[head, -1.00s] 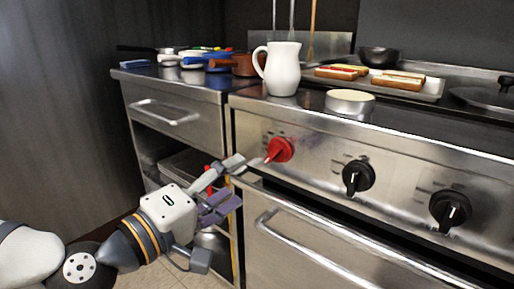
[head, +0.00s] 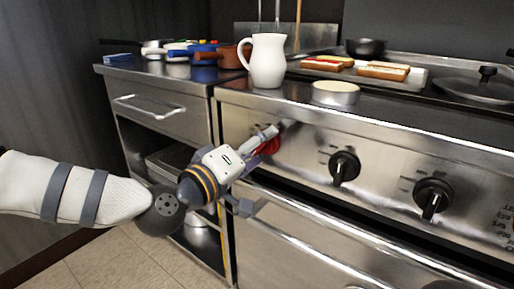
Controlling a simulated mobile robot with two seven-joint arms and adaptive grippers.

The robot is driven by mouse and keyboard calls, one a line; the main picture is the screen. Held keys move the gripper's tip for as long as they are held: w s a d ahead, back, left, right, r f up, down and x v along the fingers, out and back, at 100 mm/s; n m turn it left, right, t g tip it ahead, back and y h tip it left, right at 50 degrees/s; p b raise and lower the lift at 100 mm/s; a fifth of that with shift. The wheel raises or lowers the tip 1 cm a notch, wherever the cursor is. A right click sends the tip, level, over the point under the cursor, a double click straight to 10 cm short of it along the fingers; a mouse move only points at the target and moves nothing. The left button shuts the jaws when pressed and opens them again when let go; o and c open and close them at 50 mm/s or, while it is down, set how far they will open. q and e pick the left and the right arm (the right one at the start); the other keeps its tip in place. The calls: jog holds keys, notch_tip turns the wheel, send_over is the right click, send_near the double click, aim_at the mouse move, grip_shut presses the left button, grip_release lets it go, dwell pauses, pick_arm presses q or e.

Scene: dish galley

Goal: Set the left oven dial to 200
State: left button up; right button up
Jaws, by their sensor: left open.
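The left gripper is open, with a grey finger reaching over the dial's upper left side. I cannot tell whether it touches the dial. Two black dials, a middle one (head: 344,166) and a right one (head: 433,198), sit farther right with pointers roughly downward. My right gripper is not in view.
The white pitcher (head: 267,62), a round tin (head: 335,93) and a tray of sandwiches (head: 415,77) stand on top. A drawer unit (head: 165,112) is at the left.

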pick_arm(q)
jog(key=c, duration=1.2)
jog(key=shift+m+p, duration=0.7)
jog(key=shift+m, duration=0.3)
jog(key=o, duration=1.2)
jog(key=v, duration=1.2)
